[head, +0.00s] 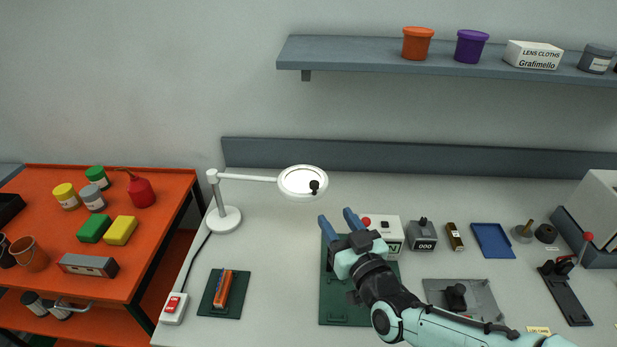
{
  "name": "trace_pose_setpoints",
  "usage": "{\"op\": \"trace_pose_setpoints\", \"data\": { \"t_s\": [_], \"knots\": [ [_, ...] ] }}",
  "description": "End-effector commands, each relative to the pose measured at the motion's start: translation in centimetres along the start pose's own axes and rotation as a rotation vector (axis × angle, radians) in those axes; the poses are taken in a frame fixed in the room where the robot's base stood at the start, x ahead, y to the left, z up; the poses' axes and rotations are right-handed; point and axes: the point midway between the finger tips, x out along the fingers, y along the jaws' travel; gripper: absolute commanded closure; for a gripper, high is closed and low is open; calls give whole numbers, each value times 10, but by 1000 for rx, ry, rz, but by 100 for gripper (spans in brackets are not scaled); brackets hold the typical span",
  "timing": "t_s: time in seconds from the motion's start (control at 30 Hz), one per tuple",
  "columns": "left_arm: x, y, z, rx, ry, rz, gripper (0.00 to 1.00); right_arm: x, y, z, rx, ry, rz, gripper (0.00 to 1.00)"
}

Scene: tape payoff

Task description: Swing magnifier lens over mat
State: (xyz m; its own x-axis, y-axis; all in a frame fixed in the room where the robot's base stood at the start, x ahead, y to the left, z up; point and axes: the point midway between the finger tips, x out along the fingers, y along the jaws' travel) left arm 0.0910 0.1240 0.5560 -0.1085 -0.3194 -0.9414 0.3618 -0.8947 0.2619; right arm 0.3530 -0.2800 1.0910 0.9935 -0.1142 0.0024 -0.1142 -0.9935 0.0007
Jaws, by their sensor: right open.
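The magnifier has a white round lens ring (302,182) on a thin white arm (248,177), which runs right from a post on a round base (225,220). A small black knob (314,187) shows at the ring's right side. The larger dark green mat (345,313) lies in front and to the right of the lens, partly hidden by my right arm. My right gripper (338,220) is open with blue fingers pointing away from me. It appears over the mat's far part, right of and nearer than the lens, apart from it. My left gripper is out of view.
A smaller green mat (208,307) with orange and blue items lies at left. A white box with a red button (392,230) stands close right of my gripper. A counter (422,240), blue tray (492,240) and grey plate (485,297) lie further right. An orange cart (150,262) stands left.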

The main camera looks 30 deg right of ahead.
Motion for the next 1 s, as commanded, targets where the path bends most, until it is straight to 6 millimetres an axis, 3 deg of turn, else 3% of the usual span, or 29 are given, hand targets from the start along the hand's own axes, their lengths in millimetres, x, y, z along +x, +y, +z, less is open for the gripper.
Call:
{"op": "trace_pose_setpoints", "data": {
  "t_s": [0.6,0.8,1.0],
  "knots": [
    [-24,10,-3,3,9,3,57,111,-1,0,0,-3,-1,52],
    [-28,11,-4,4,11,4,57,127,-1,1,1,-3,-1,52],
    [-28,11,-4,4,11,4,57,129,0,1,1,-3,-1,52]
  ]
}}
